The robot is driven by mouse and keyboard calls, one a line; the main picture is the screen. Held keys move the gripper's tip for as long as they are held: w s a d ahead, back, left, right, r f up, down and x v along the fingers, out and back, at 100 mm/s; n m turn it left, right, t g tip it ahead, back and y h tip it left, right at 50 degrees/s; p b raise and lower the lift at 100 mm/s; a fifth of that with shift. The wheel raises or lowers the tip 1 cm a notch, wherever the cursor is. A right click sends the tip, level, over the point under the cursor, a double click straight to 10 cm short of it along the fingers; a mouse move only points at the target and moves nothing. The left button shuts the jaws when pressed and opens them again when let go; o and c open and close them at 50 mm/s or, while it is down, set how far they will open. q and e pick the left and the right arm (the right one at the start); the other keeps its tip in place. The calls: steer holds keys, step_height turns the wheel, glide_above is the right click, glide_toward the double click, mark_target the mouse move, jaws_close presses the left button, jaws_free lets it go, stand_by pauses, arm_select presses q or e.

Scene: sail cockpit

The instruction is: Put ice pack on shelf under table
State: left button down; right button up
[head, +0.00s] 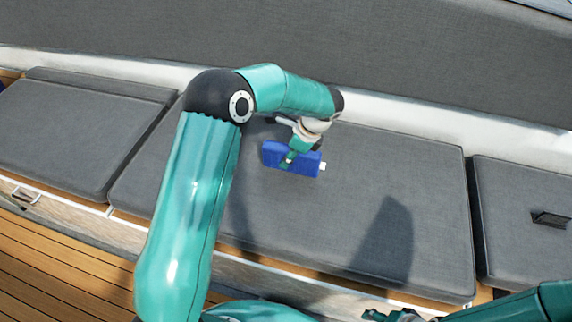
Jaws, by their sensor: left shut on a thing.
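The blue ice pack (272,155) is a flat block with a small white cap at its right end. It is over the middle grey seat cushion; I cannot tell whether it touches the cushion. My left gripper (292,157) reaches down to it from above and is shut on it, covering part of its middle. My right gripper (392,315) shows only in part at the bottom edge, away from the ice pack, and its jaws are unclear. No table or shelf can be made out in this view.
The middle cushion (340,190) is otherwise bare. Other cushions lie to the left (75,130) and right (520,200); a small dark object (550,218) sits on the right one. A grey backrest (440,60) rises behind. Wooden decking (50,265) lies at lower left.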

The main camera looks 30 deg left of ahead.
arm_select(q)
steer(key=shift+f, duration=2.35)
steer(key=c, duration=0.8)
jaws_free()
steer(key=shift+o, duration=0.2)
